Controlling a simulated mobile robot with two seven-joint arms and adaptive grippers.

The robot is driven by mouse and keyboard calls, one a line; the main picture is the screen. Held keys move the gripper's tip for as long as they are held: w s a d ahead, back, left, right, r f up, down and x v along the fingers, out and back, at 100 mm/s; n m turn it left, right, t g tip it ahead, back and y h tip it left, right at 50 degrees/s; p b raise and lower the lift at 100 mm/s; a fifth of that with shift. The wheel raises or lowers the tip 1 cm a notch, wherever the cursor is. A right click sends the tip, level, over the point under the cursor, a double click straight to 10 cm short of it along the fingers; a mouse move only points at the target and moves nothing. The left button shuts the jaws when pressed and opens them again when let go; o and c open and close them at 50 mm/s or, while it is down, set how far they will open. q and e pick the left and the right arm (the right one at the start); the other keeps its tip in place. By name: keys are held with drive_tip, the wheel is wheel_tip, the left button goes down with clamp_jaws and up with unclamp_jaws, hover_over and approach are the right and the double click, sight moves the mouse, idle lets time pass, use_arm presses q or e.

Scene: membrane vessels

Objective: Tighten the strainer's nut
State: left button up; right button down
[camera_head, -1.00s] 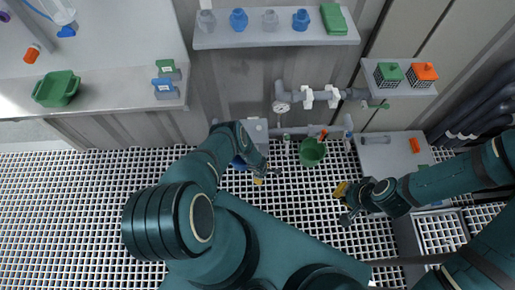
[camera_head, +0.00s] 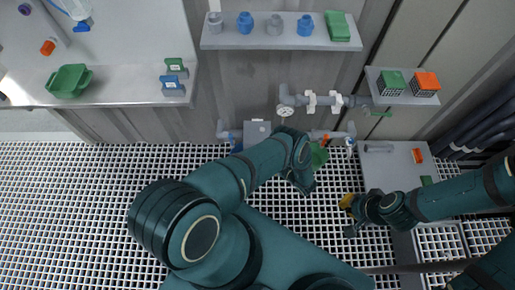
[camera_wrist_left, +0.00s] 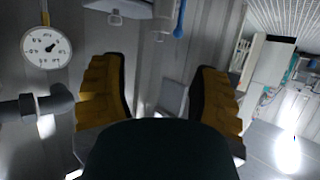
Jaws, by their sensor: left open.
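The lower grey pipe run (camera_head: 340,134) with an orange handle (camera_head: 325,138) is on the wall, just past my left arm, in the head view. I cannot pick out the strainer or its nut there.
The pressure gauge (camera_head: 285,111) is on the upper pipe and shows large in the left wrist view (camera_wrist_left: 46,47). A shelf (camera_head: 280,42) holds fittings above. A grey bench (camera_head: 400,155) stands right. Grating left is clear.

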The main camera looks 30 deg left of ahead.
use_arm(q)
drive_tip(key=b+x, duration=0.2)
drive_tip(key=x, duration=1)
drive_tip(key=shift+w+a+f, duration=0.1)
drive_tip(key=shift+a+f, duration=0.05)
drive_tip(key=shift+f, duration=0.05)
clamp_jaws()
